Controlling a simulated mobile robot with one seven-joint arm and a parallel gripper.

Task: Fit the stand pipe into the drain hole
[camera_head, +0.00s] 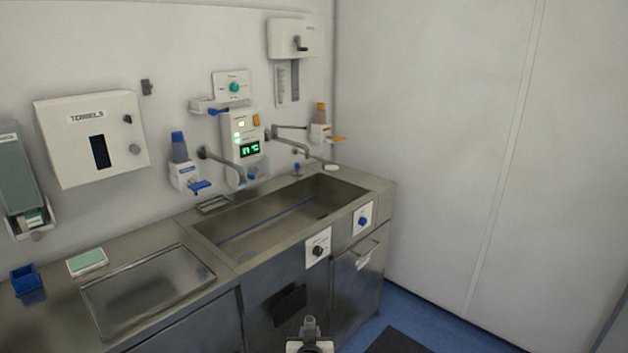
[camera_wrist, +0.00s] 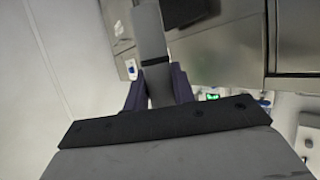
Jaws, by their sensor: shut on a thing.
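The stand pipe (camera_wrist: 150,32) is a grey bar with a black band, seen in the wrist view. My gripper (camera_wrist: 158,82) is shut on it, with a dark finger on each side, and the pipe sticks out beyond the fingertips. In the head view the steel sink basin (camera_head: 225,232) is set in the counter against the wall. A small dark spot (camera_head: 322,215) on the basin floor at the right may be the drain hole; I cannot tell for sure. Part of my arm shows at the bottom edge of the head view, in front of the sink and apart from the basin.
Taps (camera_head: 222,165) reach out over the sink from the wall. Knobs (camera_head: 318,250) and a handle (camera_head: 370,255) stick out from the sink front. A shallow tray (camera_head: 95,300) is on the left counter.

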